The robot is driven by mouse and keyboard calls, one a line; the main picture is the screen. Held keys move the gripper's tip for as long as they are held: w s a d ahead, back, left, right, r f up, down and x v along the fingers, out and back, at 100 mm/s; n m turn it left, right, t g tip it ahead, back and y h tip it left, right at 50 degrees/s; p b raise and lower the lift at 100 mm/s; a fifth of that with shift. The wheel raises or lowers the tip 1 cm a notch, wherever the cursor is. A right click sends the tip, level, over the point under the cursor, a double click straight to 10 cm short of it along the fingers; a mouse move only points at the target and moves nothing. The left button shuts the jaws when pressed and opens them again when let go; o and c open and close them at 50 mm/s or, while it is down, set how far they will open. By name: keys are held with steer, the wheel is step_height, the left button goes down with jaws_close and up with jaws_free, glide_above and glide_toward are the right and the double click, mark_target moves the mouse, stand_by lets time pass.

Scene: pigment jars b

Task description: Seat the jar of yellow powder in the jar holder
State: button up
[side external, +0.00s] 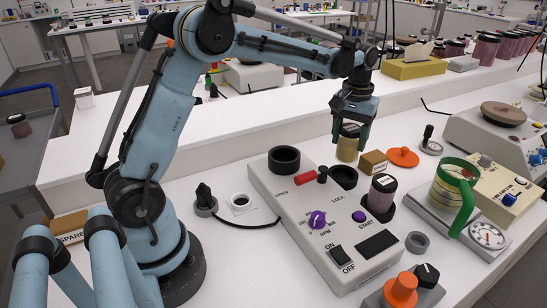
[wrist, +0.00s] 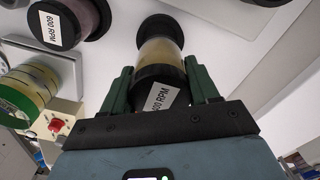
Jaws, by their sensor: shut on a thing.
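The jar of yellow powder (side external: 347,153) hangs upright between the green fingers of my gripper (side external: 350,135) in the side view. In the wrist view my gripper (wrist: 159,68) is shut on the jar (wrist: 161,55), whose black lid has a white RPM label. A round black shape lies beyond its far end; I cannot tell whether it is the jar's base or a holder. On the grey control panel (side external: 318,222) are two empty-looking black round holders, one at the back left (side external: 284,153) and one (side external: 344,178) just in front of the held jar. I cannot tell the jar's exact height.
A mauve jar (side external: 382,192) stands in a black ring at the panel's right side, close to the front holder. A small tan box (side external: 373,163) and an orange disc (side external: 403,157) lie right of my gripper. A scale with a green-handled vessel (side external: 455,185) is further right.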

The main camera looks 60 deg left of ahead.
mark_target(346, 158)
steer(key=shift+f, duration=1.8)
steer(key=shift+f, duration=1.55)
steer(key=o, duration=1.5)
step_height(346, 158, up, 12)
steer(key=shift+r, duration=0.1)
